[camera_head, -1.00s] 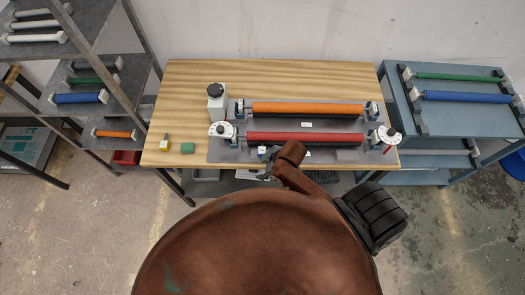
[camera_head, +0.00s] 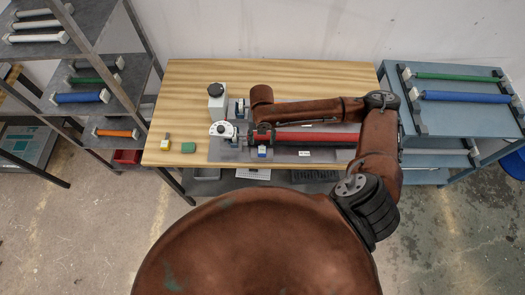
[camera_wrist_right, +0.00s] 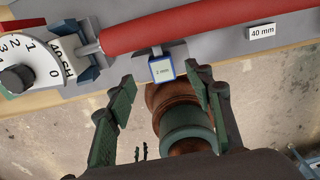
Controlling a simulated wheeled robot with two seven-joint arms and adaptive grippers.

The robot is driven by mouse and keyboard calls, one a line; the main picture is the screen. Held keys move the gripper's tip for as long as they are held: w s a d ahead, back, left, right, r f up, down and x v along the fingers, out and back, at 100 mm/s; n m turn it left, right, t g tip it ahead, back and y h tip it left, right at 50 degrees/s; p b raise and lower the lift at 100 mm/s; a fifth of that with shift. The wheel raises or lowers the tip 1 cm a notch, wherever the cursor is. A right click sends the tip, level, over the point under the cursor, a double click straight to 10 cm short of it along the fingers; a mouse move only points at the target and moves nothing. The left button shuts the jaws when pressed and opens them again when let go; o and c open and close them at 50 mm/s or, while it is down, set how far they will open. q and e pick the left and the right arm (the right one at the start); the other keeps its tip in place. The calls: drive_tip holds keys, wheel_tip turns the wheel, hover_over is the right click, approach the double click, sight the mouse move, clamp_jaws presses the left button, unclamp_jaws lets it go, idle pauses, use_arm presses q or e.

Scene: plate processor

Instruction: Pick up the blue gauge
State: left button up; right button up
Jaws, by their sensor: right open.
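The blue gauge (camera_head: 262,152) is a small block with a blue frame at the front edge of the plate processor, below the red roller. In the right wrist view the gauge (camera_wrist_right: 161,70) shows a white face marked "2 mm" and a stem behind it. My right gripper (camera_head: 262,134) is just above the gauge in the head view. In the right wrist view its two fingers (camera_wrist_right: 162,88) are spread, with the gauge framed between and beyond the tips. I see no contact. My left gripper is not in view.
The red roller (camera_head: 315,136) lies just behind the gauge. A white dial (camera_head: 222,130) stands left of it, and a "40 mm" label (camera_wrist_right: 262,32) right of it. A yellow block (camera_head: 166,146) and a green block (camera_head: 188,147) lie on the wooden table (camera_head: 185,90).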

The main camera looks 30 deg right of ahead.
sight(262, 150)
drive_tip(key=f, duration=0.4)
drive_tip(key=s+f, duration=0.1)
drive_tip(key=f, duration=0.1)
drive_tip(key=shift+s+a+f+p, duration=0.1)
drive_tip(key=shift+a+f+p, duration=0.2)
drive_tip(key=shift+p, duration=0.1)
drive_tip(key=shift+c, duration=0.4)
drive_tip(key=c, duration=1.2)
drive_tip(key=shift+r, duration=0.1)
